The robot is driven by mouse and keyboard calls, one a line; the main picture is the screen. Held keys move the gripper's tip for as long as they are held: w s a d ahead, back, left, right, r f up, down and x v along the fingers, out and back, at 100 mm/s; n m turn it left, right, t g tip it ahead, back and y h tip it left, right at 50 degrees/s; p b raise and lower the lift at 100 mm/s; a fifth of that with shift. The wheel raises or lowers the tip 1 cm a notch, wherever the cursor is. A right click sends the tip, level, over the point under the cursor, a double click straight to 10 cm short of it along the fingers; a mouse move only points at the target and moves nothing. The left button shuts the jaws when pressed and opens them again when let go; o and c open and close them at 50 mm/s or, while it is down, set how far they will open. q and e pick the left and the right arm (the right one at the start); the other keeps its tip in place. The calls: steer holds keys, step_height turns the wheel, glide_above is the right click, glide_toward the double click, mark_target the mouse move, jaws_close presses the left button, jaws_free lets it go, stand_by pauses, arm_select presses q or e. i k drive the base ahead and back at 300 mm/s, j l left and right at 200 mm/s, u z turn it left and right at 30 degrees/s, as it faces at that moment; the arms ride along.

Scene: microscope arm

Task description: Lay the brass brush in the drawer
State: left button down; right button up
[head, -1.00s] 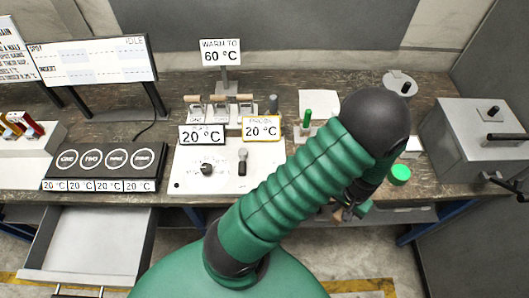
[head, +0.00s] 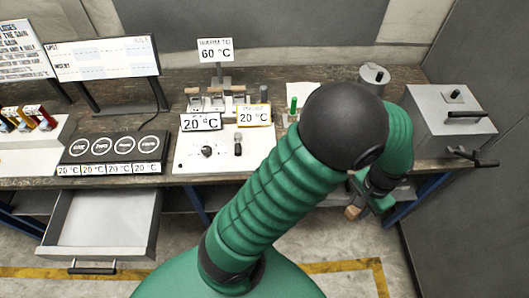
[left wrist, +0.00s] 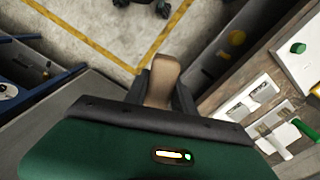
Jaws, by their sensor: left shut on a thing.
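The brass brush shows as a brown wooden handle (left wrist: 163,75) in the left wrist view, and as a small brown end (head: 352,212) in the head view. My left gripper (head: 363,205) is shut on it, in front of the bench's front edge at right, over the floor. The bristles cannot be made out. The drawer (head: 72,225) is pulled open below the bench at left, and its grey inside looks empty. It is well to the left of my left gripper. My right gripper is not in view.
A white panel (head: 220,158) with a knob and temperature signs stands mid-bench. A black four-pad unit (head: 118,146) sits above the drawer. A grey box with handles (head: 450,122) stands at right. Open floor (head: 335,250) lies in front of the bench.

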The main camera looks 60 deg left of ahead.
mark_target(119, 217)
steer(key=k+l, duration=0.2)
steer(key=k, duration=0.2)
steer(key=k+l, duration=0.2)
steer(key=k, duration=0.2)
steer(key=k+j+u, duration=0.1)
steer(key=k+j, duration=1.2)
steer(key=j, duration=1)
steer(key=k, duration=0.05)
